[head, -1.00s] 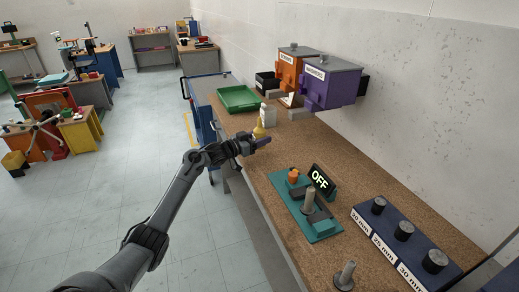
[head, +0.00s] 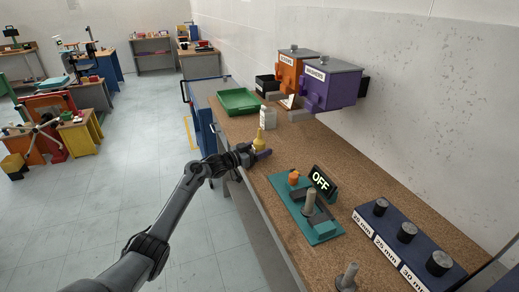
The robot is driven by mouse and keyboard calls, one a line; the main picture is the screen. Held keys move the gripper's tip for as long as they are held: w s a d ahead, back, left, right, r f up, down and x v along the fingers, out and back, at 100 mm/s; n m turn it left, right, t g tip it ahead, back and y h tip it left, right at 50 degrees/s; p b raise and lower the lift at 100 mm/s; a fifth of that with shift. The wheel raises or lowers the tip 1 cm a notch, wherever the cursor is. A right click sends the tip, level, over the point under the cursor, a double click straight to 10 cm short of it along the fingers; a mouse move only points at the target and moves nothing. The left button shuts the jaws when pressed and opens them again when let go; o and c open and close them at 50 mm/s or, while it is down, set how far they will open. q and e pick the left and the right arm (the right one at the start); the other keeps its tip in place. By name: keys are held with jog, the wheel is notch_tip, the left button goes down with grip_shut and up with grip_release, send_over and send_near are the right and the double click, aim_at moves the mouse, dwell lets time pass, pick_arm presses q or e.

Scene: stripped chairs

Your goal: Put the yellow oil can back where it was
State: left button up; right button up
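The yellow oil can (head: 259,141) stands upright near the left edge of the wooden workbench, just in front of a white bottle (head: 267,118). Its lower part is partly hidden by my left gripper (head: 262,154). My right gripper is not in view.
A green tray (head: 238,101), an orange dispenser (head: 291,72) and a purple dispenser (head: 331,88) are farther back. A teal fixture (head: 322,231) with an OFF sign (head: 321,180) stands nearer, beside a blue size rack (head: 396,244). Bare bench (head: 350,160) lies along the wall.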

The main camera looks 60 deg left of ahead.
pick_arm(q)
jog(key=shift+o, duration=0.4)
jog(key=shift+r, duration=0.25)
jog(key=shift+s+p, duration=0.3)
jog(key=shift+s, duration=0.3)
jog(key=s+p, duration=0.2)
jog(key=s, duration=0.8)
jog(key=shift+s+d+p, duration=0.3)
jog(key=shift+s+d, duration=0.05)
jog(key=shift+d, duration=0.05)
